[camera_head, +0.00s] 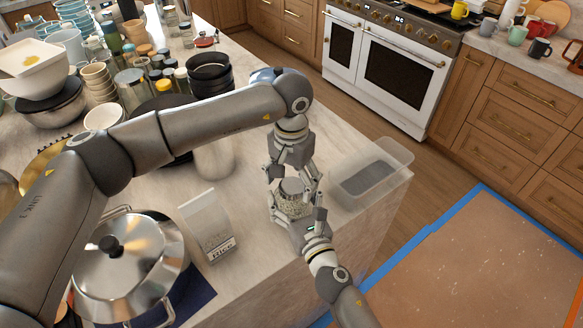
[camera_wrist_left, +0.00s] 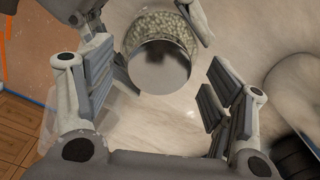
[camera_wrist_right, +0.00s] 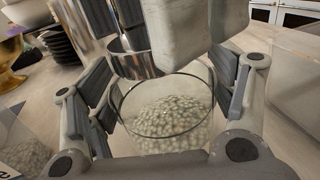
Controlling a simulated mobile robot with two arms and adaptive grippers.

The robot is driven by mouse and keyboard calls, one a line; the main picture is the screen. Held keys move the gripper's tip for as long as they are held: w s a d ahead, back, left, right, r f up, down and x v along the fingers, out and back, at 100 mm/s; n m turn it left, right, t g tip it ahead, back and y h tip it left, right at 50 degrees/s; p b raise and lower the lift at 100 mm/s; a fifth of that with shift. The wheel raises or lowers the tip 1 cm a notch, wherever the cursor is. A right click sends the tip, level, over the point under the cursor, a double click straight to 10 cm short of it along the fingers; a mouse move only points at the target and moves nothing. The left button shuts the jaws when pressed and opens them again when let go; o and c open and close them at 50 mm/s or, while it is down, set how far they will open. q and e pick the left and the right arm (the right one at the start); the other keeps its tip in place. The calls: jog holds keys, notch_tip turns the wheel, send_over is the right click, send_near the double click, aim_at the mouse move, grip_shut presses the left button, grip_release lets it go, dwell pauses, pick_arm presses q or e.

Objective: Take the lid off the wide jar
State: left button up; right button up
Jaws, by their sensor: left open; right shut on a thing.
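The wide jar (camera_head: 293,205) is clear glass with pale beans or pebbles inside and a metal lid (camera_wrist_left: 158,68). It is at the island's front edge, between my two grippers. My right gripper (camera_head: 298,212) is shut on the jar's glass body, which fills the right wrist view (camera_wrist_right: 168,120). My left gripper (camera_head: 292,182) points down from above and is open. Its fingers are spread on both sides of the lid in the left wrist view (camera_wrist_left: 158,95), with gaps.
A clear plastic bin (camera_head: 393,160) stands to the right on the island. A rice carton (camera_head: 208,225) and a steel pot (camera_head: 110,270) stand to the left. Black bowls (camera_head: 210,75), cups and jars crowd the back left. Some bare countertop (camera_head: 255,160) lies around the grippers.

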pick_arm(q)
jog(key=shift+f, duration=0.5)
jog(key=shift+c, duration=0.2)
jog(key=c, duration=1)
jog(key=o, duration=1)
jog(key=shift+r, duration=0.1)
jog(key=shift+r, duration=2.2)
pick_arm(e)
jog(key=o, duration=2)
